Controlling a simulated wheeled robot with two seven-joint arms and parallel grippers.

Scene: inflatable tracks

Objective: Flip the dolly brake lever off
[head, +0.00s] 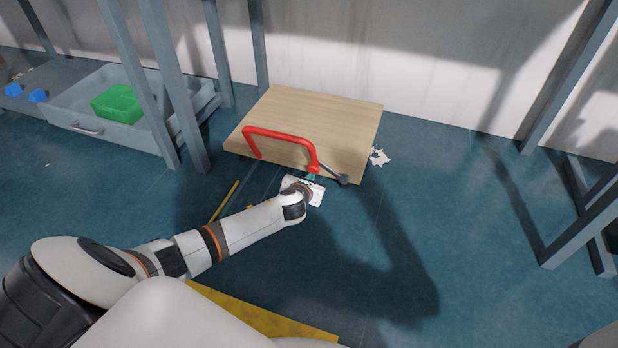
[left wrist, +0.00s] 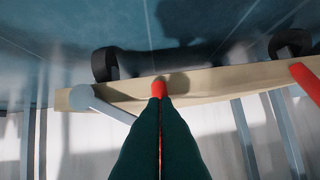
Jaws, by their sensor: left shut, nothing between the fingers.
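The dolly is a flat wooden board (head: 335,113) with a red tubular handle (head: 280,133) along its near side. A grey brake lever (head: 334,177) with a rounded end sticks out at the near right of the board. In the left wrist view the lever (left wrist: 100,105) lies left of my fingers, apart from them in the picture. My left gripper (head: 312,177) is at the board's near edge, by the handle's right foot and just left of the lever. Its dark green fingers (left wrist: 160,108) are shut and empty. They hide part of the red handle behind them.
Two dark wheels, one at left (left wrist: 104,64) and one at right (left wrist: 290,44), show under the board. A grey drawer (head: 90,128) with a green bin (head: 118,103) is at the left. A yellow strip (head: 262,316) lies in front. The floor (head: 470,230) at right is clear.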

